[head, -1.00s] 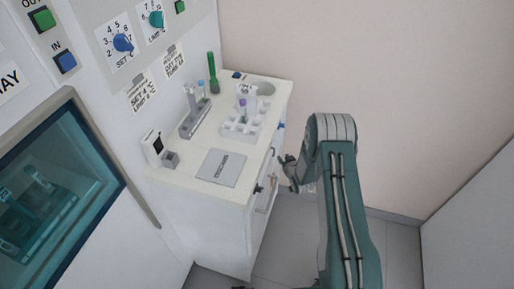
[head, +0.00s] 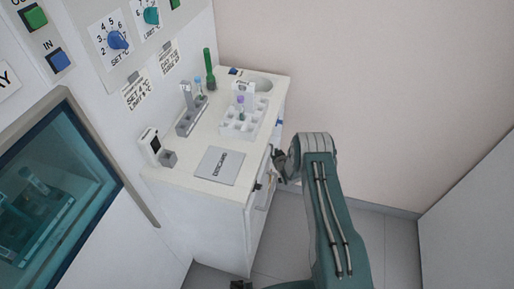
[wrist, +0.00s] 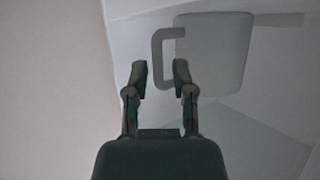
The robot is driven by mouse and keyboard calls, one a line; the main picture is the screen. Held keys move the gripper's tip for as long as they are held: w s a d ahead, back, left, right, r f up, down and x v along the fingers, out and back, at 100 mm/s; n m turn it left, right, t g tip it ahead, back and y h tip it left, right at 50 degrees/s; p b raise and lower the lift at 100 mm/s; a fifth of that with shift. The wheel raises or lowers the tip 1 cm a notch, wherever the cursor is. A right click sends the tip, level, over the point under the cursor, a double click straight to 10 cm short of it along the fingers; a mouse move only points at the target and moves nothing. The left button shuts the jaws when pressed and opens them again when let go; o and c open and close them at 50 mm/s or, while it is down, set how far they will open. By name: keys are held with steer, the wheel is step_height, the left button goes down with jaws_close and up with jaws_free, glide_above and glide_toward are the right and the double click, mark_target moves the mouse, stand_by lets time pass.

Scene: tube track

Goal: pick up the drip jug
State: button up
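In the wrist view a pale grey, round-cornered body with a C-shaped handle on its left, which looks like the drip jug (wrist: 215,50), is at the top right of centre. I cannot tell whether a finger touches the handle. In the head view my gripper (head: 278,167) is by the front of the white cabinet (head: 212,215), below the counter top. I cannot make out the jug there.
The counter top (head: 190,168) holds a white rack (head: 236,130) with a purple-capped tube, a grey tube holder (head: 190,118), a green tool (head: 209,66) and a grey plate (head: 220,166). A glazed window (head: 50,200) is at the left.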

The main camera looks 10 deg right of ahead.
steer(key=shift+x, duration=1.6)
steer(key=shift+d, duration=0.15)
jaws_close()
steer(key=shift+r, duration=0.15)
